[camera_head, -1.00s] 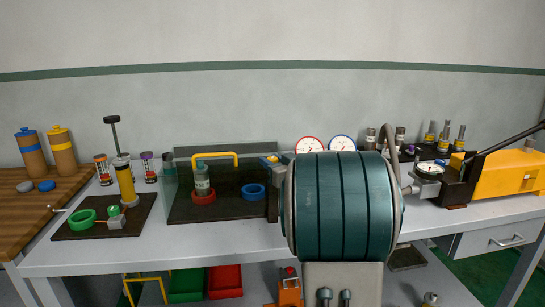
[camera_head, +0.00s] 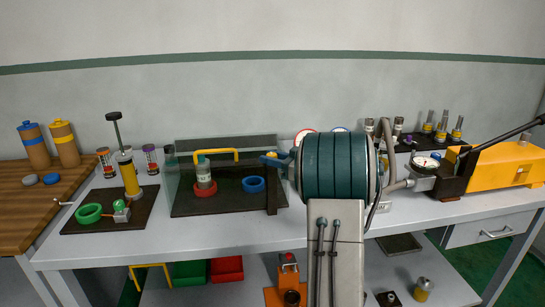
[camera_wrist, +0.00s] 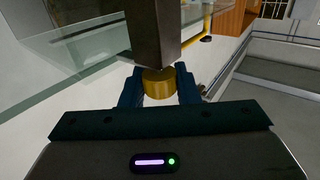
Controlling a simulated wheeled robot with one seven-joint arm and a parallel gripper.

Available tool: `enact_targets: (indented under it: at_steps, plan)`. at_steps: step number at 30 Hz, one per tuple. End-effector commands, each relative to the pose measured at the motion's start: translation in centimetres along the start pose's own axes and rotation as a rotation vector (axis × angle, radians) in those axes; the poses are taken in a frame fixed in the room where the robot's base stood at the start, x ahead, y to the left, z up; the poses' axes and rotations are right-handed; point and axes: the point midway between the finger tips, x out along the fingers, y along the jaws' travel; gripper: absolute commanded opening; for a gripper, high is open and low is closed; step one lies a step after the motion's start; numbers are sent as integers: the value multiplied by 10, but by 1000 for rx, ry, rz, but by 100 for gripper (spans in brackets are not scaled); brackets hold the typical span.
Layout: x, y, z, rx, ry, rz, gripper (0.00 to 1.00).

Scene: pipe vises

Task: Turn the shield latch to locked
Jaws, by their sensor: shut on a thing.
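The clear shield with its yellow handle (camera_head: 216,153) stands over a dark base plate on the bench. A dark post (camera_head: 271,196) rises at the shield's right end. My gripper (camera_head: 276,160) is at the top of this post, with my teal arm close behind it. In the wrist view, my gripper (camera_wrist: 159,88) is shut with its blue fingers on either side of a round yellow knob (camera_wrist: 158,81), which appears to be the shield latch. The dark post (camera_wrist: 153,35) stands just beyond it. I cannot tell the latch's angle.
Behind the shield are a grey-green vial in a red ring (camera_head: 205,188) and a blue ring (camera_head: 253,184). A yellow press (camera_head: 500,165) with a dial gauge (camera_head: 426,162) stands at right. My arm hides part of the bench and the wall gauges.

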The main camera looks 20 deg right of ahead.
Motion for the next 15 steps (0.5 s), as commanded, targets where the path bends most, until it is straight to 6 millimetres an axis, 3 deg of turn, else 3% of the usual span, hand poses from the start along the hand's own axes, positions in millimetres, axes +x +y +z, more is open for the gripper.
enact_targets:
  at_steps: [8, 9, 10, 11, 15]
  plan:
    - [1, -1, -1, -1, 3, -2, 6]
    - [1, -1, -1, -1, 3, -2, 37]
    - [1, -1, -1, -1, 3, -2, 45]
    - [1, -1, -1, -1, 3, -2, 49]
    - [1, 0, -1, -1, 2, -1, 49]
